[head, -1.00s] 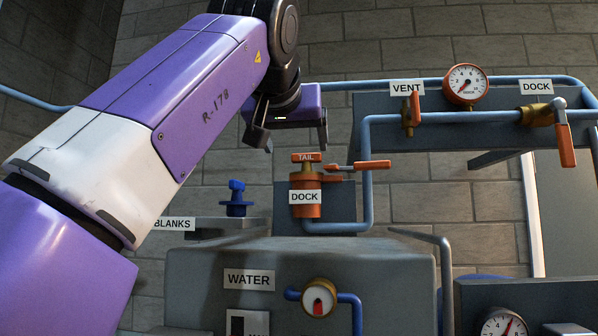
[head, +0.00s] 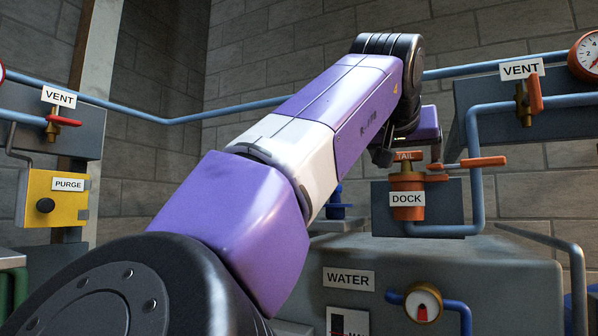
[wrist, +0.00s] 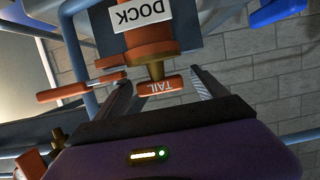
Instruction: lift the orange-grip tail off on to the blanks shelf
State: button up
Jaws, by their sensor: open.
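My gripper is open and holds nothing. In the head view it is at the tail's height, partly hidden by my own arm. I cannot tell the exact depth between fingers and grip. The blanks shelf (head: 336,226) is mostly behind my arm, and its label is hidden.
A blue part (head: 338,208) stands on the blanks shelf. An orange lever (head: 483,162) sticks out to the right beside the tail, close to one finger in the wrist view. A blue pipe (head: 476,190) rises right of the dock. A grey tank (head: 500,270) stands below.

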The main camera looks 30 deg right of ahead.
jog(key=c, duration=1.7)
grip_shut()
jog(key=shift+r, duration=0.15)
